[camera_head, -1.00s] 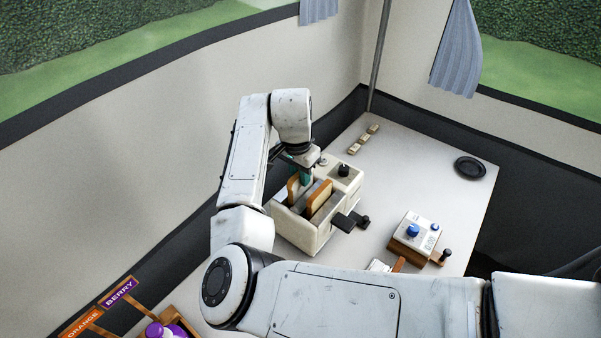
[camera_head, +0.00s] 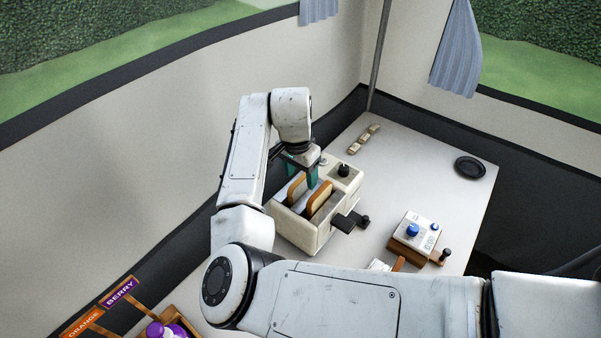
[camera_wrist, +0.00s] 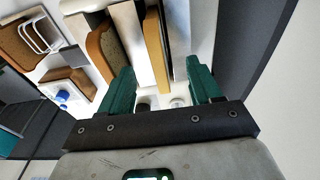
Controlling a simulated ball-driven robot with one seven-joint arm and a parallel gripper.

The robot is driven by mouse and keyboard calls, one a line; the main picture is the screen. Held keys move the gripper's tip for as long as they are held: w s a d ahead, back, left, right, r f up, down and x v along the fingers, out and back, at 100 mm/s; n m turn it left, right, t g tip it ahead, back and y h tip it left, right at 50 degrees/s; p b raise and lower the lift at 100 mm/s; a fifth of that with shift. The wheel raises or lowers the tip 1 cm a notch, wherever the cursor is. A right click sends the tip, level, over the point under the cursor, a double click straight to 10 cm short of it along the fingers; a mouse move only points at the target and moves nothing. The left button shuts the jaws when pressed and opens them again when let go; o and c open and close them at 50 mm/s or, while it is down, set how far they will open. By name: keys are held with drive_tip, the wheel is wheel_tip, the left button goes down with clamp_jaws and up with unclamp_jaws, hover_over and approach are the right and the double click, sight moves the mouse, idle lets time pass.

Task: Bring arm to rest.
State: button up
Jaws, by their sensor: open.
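My gripper (camera_head: 301,168) is above the toaster, at the end of my white arm. Its green fingers are spread apart and hold nothing; they also show at the bottom of the wrist view (camera_wrist: 165,92). Below it stands the cream toaster (camera_head: 303,233) with two slices of bread in its slots. One slice (camera_head: 319,198) is at the front right and the other (camera_head: 296,187) is behind it to the left. In the wrist view, one slice (camera_wrist: 157,50) shows beyond the gap between the fingers. The fingers look clear of the bread.
A black round plate (camera_head: 470,167) lies at the far right of the white counter. Small beige blocks (camera_head: 363,139) lie at the back. A wall is close behind my arm on the left.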

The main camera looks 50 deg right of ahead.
drive_tip(key=shift+r+p, duration=2.85)
drive_tip(key=shift+r, duration=0.55)
drive_tip(key=shift+s+d, duration=0.15)
drive_tip(key=shift+d, duration=0.1)
drive_tip(key=s+d+r+n+t+h, duration=0.1)
drive_tip(key=s+d+n+h, duration=0.25)
drive_tip(key=d, duration=0.25)
drive_tip(key=s+a+f+n+t+y, duration=0.25)
drive_tip(key=s+a+n, duration=0.4)
drive_tip(key=a, duration=0.45)
drive_tip(key=s+a+f+n+t+y, duration=0.2)
drive_tip(key=s+a+f+n, duration=0.4)
drive_tip(key=a, duration=0.5)
drive_tip(key=s+f+g+b, duration=0.4)
drive_tip(key=s+f, duration=0.5)
drive_tip(key=s, duration=0.1)
drive_tip(key=shift+d+n, duration=0.25)
drive_tip(key=shift+n, duration=0.15)
